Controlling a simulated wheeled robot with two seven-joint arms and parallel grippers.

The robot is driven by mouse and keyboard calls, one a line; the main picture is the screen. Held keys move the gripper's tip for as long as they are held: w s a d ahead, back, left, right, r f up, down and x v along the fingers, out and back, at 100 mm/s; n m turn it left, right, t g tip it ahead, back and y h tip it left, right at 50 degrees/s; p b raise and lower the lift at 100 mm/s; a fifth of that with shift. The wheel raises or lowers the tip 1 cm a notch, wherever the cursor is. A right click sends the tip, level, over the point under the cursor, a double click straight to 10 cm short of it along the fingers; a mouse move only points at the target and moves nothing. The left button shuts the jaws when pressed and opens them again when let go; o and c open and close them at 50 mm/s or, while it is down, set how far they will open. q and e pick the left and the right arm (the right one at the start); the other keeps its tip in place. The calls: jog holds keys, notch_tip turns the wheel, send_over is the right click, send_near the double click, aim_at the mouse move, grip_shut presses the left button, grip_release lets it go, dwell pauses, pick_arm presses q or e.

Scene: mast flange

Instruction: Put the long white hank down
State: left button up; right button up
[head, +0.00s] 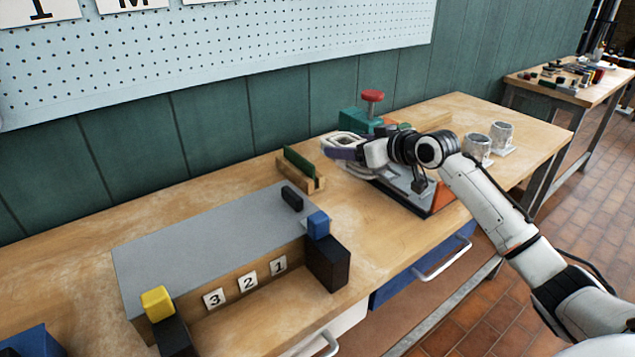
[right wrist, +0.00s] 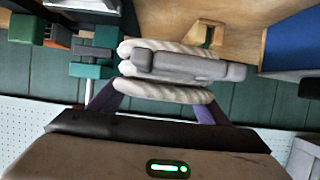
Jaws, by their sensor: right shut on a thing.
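The white hank (head: 340,136) is a bundle of white rope loops in my right gripper, above the bench. In the right wrist view the hank (right wrist: 165,92) lies across between the two purple fingers, with a grey piece along its middle. My right gripper (head: 343,150) is shut on it, and the arm reaches in from the right. The fingers and wrist hide part of the hank in the head view. I cannot tell how far it is above the surface. My left gripper is not in view.
A grey-topped box (head: 210,245) with number tiles stands front left. A wooden block with a green strip (head: 301,163) is left of the hank. A teal vise (head: 358,122) with a red knob is behind. Two metal cups (head: 478,147) stand right. Bare bench lies far left (head: 60,262).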

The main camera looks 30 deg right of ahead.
aim_at(350, 190)
jog(key=f, duration=0.3)
jog(key=shift+s+f, duration=0.3)
jog(key=shift+f, duration=0.1)
notch_tip(350, 190, down, 5)
jog(key=shift+r, duration=0.2)
jog(key=shift+f, duration=0.2)
jog(key=o, duration=1.1)
jog(key=shift+f, duration=0.1)
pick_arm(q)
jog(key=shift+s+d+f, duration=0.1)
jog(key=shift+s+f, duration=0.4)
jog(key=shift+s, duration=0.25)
pick_arm(e)
jog(key=shift+o, duration=0.3)
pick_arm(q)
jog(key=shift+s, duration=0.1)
